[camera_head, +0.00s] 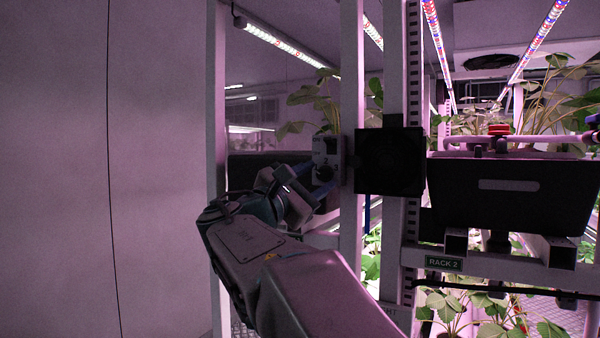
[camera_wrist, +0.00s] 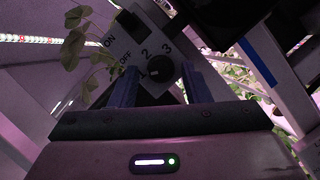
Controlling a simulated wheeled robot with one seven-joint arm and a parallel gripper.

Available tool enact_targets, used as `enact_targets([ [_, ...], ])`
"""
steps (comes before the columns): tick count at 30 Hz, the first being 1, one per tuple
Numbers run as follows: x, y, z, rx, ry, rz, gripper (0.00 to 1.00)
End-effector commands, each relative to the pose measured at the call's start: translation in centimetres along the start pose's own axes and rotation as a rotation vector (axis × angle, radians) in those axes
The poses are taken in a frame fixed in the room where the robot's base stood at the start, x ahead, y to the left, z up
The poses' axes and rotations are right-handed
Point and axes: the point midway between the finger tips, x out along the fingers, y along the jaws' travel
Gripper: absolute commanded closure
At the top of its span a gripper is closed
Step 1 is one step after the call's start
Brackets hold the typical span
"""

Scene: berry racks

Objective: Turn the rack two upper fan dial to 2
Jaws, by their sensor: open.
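The fan dial is a dark round knob (camera_wrist: 160,71) on a pale control box in the wrist view, with 1, 2 and 3 printed around it. Its pointer seems to face the 1, but this is too small to be sure. ON and OFF stand beside a black switch (camera_wrist: 129,23) on the same box. The box (camera_head: 327,148) also shows in the head view, on a rack post beside the black fan (camera_head: 390,162). My gripper (camera_wrist: 158,78) is open, its two blue fingers on either side of the knob. I cannot tell whether they touch it.
The RACK 2 label (camera_head: 444,263) is on the rack's beam. A black planter (camera_head: 515,195) sits on the shelf at right. Leaves (camera_wrist: 80,45) hang beside the control box. Upright posts (camera_head: 352,120) stand close to my gripper; a plain wall (camera_head: 55,170) is at left.

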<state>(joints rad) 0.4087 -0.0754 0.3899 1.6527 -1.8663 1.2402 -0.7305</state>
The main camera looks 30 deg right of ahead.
Motion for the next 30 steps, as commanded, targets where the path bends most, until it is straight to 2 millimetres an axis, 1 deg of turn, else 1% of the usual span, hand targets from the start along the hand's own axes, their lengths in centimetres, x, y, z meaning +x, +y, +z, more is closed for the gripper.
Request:
enact_targets([
  [3, 0.38, -0.01, 0.00, 0.000, 0.000, 0.000, 0.57],
  [9, 0.37, -0.02, -0.04, 0.001, 0.000, 0.000, 0.57],
  [10, 0.36, -0.02, -0.03, 0.001, 0.000, 0.000, 0.60],
  [11, 0.36, -0.02, -0.04, 0.001, 0.000, 0.000, 0.68],
  [12, 0.35, -0.01, -0.03, 0.001, 0.000, 0.000, 0.79],
  [14, 0.34, -0.01, -0.03, 0.001, 0.000, 0.000, 0.96],
  [15, 0.34, -0.01, -0.03, 0.001, 0.000, 0.001, 1.00],
  [23, 0.30, 0.01, -0.08, 0.016, 0.000, -0.004, 1.00],
  [30, 0.21, 0.05, -0.21, 0.109, -0.001, -0.039, 1.00],
])
